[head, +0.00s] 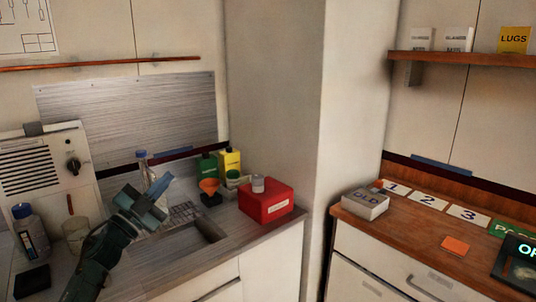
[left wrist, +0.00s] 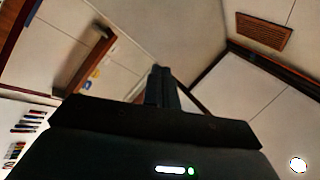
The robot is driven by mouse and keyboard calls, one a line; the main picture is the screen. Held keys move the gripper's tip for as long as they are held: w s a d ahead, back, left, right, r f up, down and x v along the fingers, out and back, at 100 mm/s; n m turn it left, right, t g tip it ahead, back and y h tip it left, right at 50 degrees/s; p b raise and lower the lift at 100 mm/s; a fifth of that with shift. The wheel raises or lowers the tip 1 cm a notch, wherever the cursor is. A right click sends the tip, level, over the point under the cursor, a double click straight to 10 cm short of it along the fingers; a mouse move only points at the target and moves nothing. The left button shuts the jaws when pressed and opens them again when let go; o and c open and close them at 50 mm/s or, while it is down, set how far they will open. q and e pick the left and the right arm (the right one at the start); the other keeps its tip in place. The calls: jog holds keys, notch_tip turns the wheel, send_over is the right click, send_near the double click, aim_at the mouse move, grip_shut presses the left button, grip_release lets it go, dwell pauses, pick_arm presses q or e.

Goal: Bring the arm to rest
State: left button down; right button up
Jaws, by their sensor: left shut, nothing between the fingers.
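My left arm comes up from the lower left in the head view. Its gripper (head: 146,205) is raised in front of the left counter and sink area, tilted up to the right. In the left wrist view the two dark fingers (left wrist: 161,86) are together with nothing between them, pointing up toward the ceiling and upper walls. My right gripper is not in view.
The left counter holds a red box (head: 266,204), green and yellow containers (head: 229,162), a bottle (head: 30,231) and a beige appliance (head: 45,167).

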pick_arm(q)
jog(key=w+a+f+n+t+y, duration=0.2)
jog(key=w+a+n+y, duration=0.1)
jog(key=a+n+y, duration=0.6)
notch_tip(320, 180, down, 9)
jog(key=a+n+g+y, duration=0.2)
jog(key=n+g+y, duration=0.2)
jog(key=g+y, duration=0.1)
jog(key=s+d+f+m+g+h, duration=0.1)
jog(key=s+d+f+g+h, duration=0.1)
jog(key=s+d+f, duration=0.6)
jog(key=s+d+f+g+h, duration=0.1)
jog(key=s+d+f, duration=0.4)
jog(key=s+f, duration=0.5)
jog(key=s+d+f+g+h, duration=0.1)
jog(key=s+d+f, duration=0.2)
jog(key=s, duration=0.7)
jog(key=s+d+f+n+g+h, duration=0.1)
jog(key=s+d+f, duration=0.3)
jog(key=s, duration=0.6)
jog(key=shift+s+d+g, duration=0.35)
jog(key=shift+d+g, duration=0.25)
jog(key=shift+d, duration=0.1)
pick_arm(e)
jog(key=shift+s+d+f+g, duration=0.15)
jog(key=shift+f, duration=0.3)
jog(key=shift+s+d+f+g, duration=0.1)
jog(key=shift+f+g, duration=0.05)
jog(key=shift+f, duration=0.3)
